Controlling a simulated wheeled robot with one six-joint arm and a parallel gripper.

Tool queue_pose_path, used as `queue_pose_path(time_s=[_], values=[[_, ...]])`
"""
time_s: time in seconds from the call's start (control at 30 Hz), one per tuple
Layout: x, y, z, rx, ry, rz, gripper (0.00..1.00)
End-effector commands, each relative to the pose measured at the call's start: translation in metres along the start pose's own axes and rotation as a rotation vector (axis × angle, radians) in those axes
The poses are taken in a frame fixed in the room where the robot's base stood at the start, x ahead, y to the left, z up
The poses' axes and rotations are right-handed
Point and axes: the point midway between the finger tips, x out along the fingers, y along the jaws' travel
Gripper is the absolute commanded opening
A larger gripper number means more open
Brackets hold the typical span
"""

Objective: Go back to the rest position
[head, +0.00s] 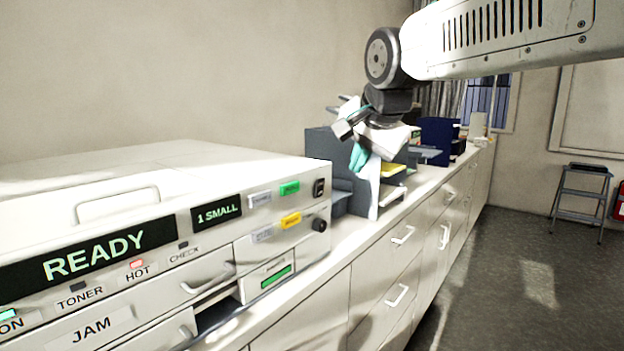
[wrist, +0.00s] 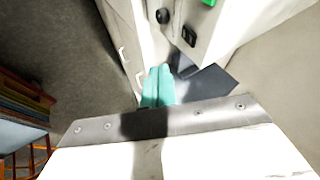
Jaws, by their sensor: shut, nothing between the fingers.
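My gripper (head: 359,157) hangs from my arm near the middle of the head view, in front of a grey upright organiser on the counter. Its teal fingertips are together with nothing between them. In the wrist view the teal fingers (wrist: 158,86) are side by side and point toward the counter area by the machine. My arm reaches in from the upper right of the head view.
A white machine (head: 215,230) with a READY display fills the left of the counter. The grey organiser (head: 340,180) stands behind my gripper. White drawers (head: 400,265) run below the counter. A step stool (head: 580,200) stands at the right; the floor between is clear.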

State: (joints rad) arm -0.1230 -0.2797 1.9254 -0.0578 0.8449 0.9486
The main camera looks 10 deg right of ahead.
Motion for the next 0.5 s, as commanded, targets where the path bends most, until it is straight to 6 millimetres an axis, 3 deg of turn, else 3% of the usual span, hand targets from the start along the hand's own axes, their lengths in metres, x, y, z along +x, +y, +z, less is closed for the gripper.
queue_pose_path(time_s=[0.17,0.27,0.5], values=[[0.006,0.012,0.009,-0.134,-0.036,0.039,0.00],[0.015,0.052,0.041,-0.310,-0.131,0.118,0.00],[-0.002,0.190,0.135,-0.694,-0.401,0.237,0.00]])
